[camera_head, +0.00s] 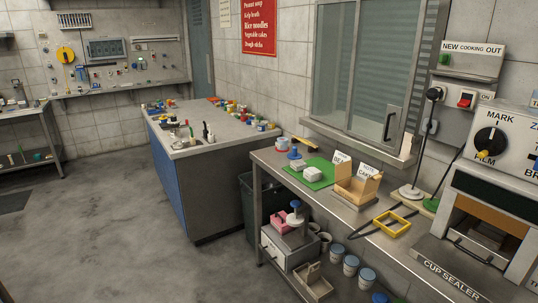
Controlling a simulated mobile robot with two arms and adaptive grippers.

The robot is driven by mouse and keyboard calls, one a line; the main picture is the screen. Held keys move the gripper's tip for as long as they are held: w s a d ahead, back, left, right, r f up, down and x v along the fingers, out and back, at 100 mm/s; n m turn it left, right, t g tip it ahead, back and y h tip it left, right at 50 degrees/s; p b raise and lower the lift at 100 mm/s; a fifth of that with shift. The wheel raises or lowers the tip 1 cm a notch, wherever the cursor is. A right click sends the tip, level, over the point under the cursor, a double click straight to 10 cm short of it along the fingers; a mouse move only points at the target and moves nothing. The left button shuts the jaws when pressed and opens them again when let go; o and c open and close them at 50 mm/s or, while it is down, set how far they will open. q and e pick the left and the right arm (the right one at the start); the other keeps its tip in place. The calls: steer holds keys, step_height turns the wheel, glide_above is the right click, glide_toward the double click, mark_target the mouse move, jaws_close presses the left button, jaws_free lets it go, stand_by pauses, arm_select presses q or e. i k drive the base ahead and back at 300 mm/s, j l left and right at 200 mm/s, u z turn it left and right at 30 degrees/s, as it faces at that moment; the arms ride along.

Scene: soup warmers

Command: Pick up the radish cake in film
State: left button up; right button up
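No item is clearly readable as the radish cake in film. Small white blocks (312,174) sit on a green mat (325,164) on the steel bench at right; they may be cakes, but I cannot tell whether film covers them. An open cardboard box (354,196) stands to the right of the mat, with a small lettered card behind it. Its contents are too small to make out. Neither of my grippers is in view.
The cup sealer (452,283) and a machine with a dial (490,141) fill the right end. A yellow frame (379,227) lies before them. A crowded counter (180,146) stands left of the bench. The grey floor (120,220) at left is clear.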

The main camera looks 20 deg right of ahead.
mark_target(298, 166)
steer(key=i+j+z, duration=0.1)
steer(key=i+z, duration=0.25)
steer(key=i, duration=0.25)
steer(key=i+j+z, duration=0.4)
steer(key=i, duration=0.15)
steer(key=i+j+z, duration=0.35)
steer(key=i, duration=0.2)
